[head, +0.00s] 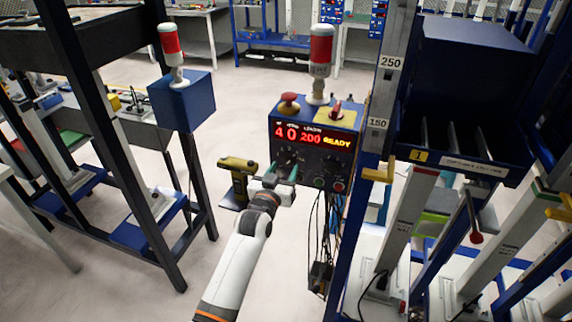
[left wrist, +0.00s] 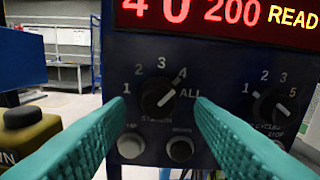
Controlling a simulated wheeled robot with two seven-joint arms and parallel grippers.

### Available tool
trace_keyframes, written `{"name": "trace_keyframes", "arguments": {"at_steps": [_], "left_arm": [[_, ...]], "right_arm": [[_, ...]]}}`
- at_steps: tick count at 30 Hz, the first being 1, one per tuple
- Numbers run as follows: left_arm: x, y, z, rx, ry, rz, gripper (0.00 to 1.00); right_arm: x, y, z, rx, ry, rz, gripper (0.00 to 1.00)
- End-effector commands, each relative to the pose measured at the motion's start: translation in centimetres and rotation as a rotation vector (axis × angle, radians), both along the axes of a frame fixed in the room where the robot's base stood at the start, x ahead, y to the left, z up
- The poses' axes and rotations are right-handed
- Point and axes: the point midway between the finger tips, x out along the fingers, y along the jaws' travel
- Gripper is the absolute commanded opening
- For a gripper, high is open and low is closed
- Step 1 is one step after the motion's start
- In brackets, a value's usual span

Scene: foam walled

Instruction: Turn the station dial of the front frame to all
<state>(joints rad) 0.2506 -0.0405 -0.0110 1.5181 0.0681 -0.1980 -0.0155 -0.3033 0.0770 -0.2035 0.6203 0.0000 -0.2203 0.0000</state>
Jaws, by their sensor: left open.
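The front frame's control box (head: 312,150) is dark blue with a red and yellow display reading 40 200 READY. Its station dial (left wrist: 158,97) is a black knob among the marks 1, 2, 3, 4 and ALL. The dial's white pointer line slants up and right, towards the 4. My left gripper (head: 282,173) is open in front of the panel. In the left wrist view its teal fingers (left wrist: 162,106) stand left and right of the dial, with a gap on each side. Whether they touch the panel is unclear. My right gripper is out of view.
Two round buttons (left wrist: 130,146) sit below. A yellow tool-like object (head: 238,165) is left of my gripper. Cables (head: 322,240) hang below the box, beside a blue upright.

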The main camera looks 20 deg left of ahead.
Motion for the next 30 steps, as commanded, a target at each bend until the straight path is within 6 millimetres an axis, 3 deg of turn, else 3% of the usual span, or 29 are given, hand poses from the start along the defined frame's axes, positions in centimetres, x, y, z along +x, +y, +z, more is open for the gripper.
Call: {"name": "trace_keyframes", "arguments": {"at_steps": [6,17,25,30], "left_arm": [[1.9,0.0,0.0,0.000,0.001,0.000,0.49],[2.3,-0.1,-0.1,0.001,0.001,0.000,0.49],[2.3,0.0,-0.1,0.001,0.001,0.000,0.05],[2.3,0.0,-0.1,0.009,0.002,0.000,0.04]], "right_arm": [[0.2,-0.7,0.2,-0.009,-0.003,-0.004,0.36],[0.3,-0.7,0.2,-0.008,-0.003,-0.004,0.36],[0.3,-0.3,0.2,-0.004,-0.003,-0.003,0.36],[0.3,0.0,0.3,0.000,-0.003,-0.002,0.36]]}}
